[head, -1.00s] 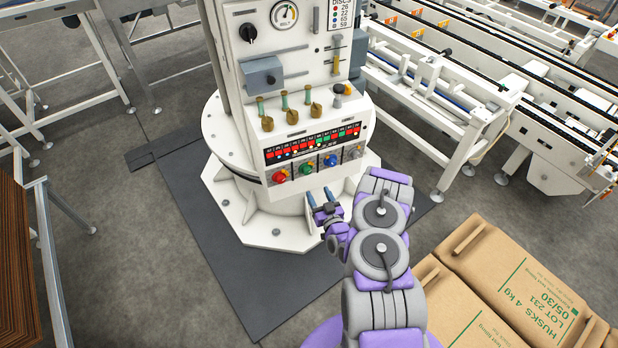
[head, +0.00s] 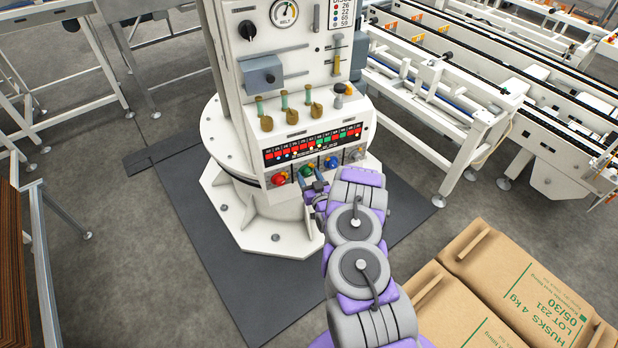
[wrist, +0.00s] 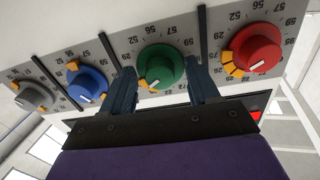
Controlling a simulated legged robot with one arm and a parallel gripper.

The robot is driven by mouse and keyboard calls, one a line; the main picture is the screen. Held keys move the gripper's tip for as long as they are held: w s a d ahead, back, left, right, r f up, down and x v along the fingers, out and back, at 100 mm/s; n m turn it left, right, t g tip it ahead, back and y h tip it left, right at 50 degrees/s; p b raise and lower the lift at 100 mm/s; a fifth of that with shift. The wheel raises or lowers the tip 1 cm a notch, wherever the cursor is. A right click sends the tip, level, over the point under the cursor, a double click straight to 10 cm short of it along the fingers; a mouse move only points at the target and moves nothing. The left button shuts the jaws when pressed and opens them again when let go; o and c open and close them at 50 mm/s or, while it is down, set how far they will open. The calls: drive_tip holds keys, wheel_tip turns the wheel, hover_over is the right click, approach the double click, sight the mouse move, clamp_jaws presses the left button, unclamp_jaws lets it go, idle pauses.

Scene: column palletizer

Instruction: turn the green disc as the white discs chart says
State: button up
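In the wrist view my gripper (wrist: 162,78) is open, one finger on each side of the disc; gaps seem to show, and I cannot tell whether either finger touches. In the head view my gripper (head: 314,183) is at the panel, partly covering the green disc (head: 306,171). The white discs chart (head: 345,14) is high on the column; beside coloured dots it reads red 26, green 22, blue 65, grey 59. Its title is cut off.
The red disc (wrist: 257,49) and blue disc (wrist: 87,83) flank the green one, with a grey disc (wrist: 34,97) beyond. Above them are a lit number strip (head: 312,143) and several brass-coloured handles (head: 291,121). Cardboard boxes (head: 520,280) lie at the lower right.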

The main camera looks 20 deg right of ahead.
drive_tip(key=c, duration=1)
drive_tip(key=shift+r+p, duration=0.1)
drive_tip(key=shift+p, duration=0.25)
drive_tip(key=n+p, duration=0.2)
drive_tip(key=p, duration=0.2)
drive_tip(key=shift+r, duration=0.15)
drive_tip(key=n+p, duration=0.4)
drive_tip(key=p, duration=0.1)
drive_tip(key=shift+p, duration=0.4)
drive_tip(key=n, duration=0.1)
drive_tip(key=n+p, duration=0.1)
drive_tip(key=shift+f+n, duration=0.25)
drive_tip(key=shift+n, duration=0.05)
drive_tip(key=shift+f+n+y, duration=0.1)
drive_tip(key=shift+n+y, duration=0.2)
drive_tip(key=shift+n, duration=1.6)
